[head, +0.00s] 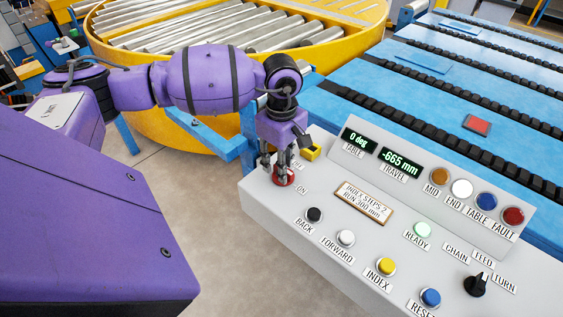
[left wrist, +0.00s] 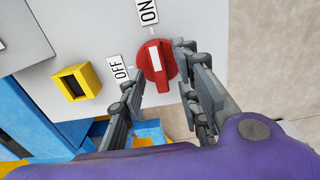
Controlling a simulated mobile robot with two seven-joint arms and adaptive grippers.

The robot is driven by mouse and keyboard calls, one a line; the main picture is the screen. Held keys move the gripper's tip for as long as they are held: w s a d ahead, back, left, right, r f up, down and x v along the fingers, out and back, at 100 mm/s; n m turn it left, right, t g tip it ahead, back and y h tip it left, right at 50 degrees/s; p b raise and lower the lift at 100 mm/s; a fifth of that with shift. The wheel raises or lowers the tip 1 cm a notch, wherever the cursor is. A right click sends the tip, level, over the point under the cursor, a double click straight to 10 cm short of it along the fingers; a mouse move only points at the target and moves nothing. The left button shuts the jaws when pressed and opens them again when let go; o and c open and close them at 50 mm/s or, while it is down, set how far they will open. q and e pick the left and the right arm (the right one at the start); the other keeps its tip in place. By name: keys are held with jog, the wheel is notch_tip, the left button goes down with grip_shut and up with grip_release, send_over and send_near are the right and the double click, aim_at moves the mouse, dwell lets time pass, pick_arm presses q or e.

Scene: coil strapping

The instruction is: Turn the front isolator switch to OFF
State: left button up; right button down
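The front isolator switch (left wrist: 156,64) is a red round knob with a raised handle bar and a white mark. In the left wrist view the mark lines up towards the ON label (left wrist: 148,12), and the OFF label (left wrist: 119,68) is to its left. In the head view the red knob (head: 284,181) is at the console's left end, partly hidden by my left gripper (head: 281,168), which points down over it. In the left wrist view the open fingers of this gripper (left wrist: 158,66) stand either side of the knob, with gaps to the handle bar. My right gripper is out of view.
A yellow block (head: 311,153) with a dark slot sits beside the switch. The grey console (head: 320,245) carries buttons, lamps and a black selector (head: 476,284). The yellow roller turntable (head: 185,138) and blue chain conveyor (head: 350,78) are behind.

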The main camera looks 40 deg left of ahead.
pick_arm(q)
jog(key=shift+f, duration=0.1)
grip_shut()
